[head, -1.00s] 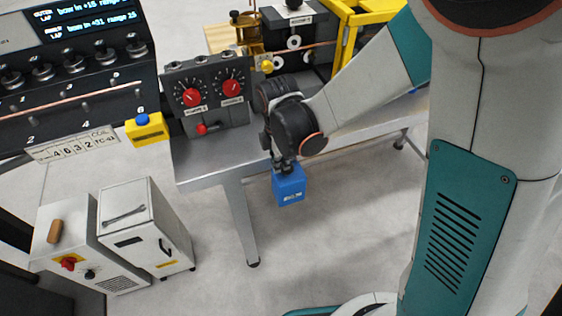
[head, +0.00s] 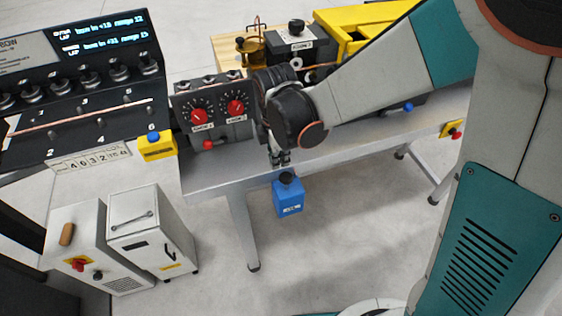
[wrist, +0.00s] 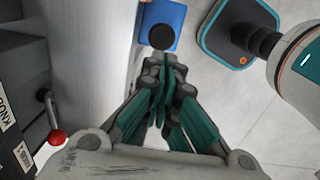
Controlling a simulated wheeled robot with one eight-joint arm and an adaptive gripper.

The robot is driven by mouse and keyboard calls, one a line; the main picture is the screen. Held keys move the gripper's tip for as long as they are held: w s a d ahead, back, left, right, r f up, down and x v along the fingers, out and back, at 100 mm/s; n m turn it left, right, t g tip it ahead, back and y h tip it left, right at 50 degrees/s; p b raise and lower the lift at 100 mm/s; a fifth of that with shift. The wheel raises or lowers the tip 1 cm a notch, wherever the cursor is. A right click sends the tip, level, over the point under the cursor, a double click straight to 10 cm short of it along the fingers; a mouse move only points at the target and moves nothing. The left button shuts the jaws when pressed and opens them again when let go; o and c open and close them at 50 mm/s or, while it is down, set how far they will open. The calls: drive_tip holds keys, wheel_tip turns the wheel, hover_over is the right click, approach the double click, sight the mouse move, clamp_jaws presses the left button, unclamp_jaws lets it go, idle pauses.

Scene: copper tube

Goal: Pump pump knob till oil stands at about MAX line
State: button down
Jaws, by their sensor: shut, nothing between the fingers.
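A blue pump box (head: 288,200) with a black knob (head: 287,179) on top is by the front edge of the grey bench. A small pale label is on its front face, and I cannot read a MAX line or an oil level on it. My gripper (head: 280,160) points down, shut and empty, just above and slightly left of the knob in the head view. In the wrist view the black knob (wrist: 162,37) and the blue box (wrist: 176,14) lie just beyond the shut fingertips (wrist: 165,62). The gripper appears apart from the knob.
The grey bench (head: 215,178) carries a panel with red dials (head: 217,108) left of my gripper. A black block (head: 297,42) and yellow machine parts (head: 350,25) stand behind. Two white cabinets (head: 150,235) stand on the floor at left. Floor in front of the bench is clear.

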drive_tip(key=shift+s+r+p, duration=0.1)
drive_tip(key=shift+r+p, duration=1)
drive_tip(key=shift+r, duration=1.15)
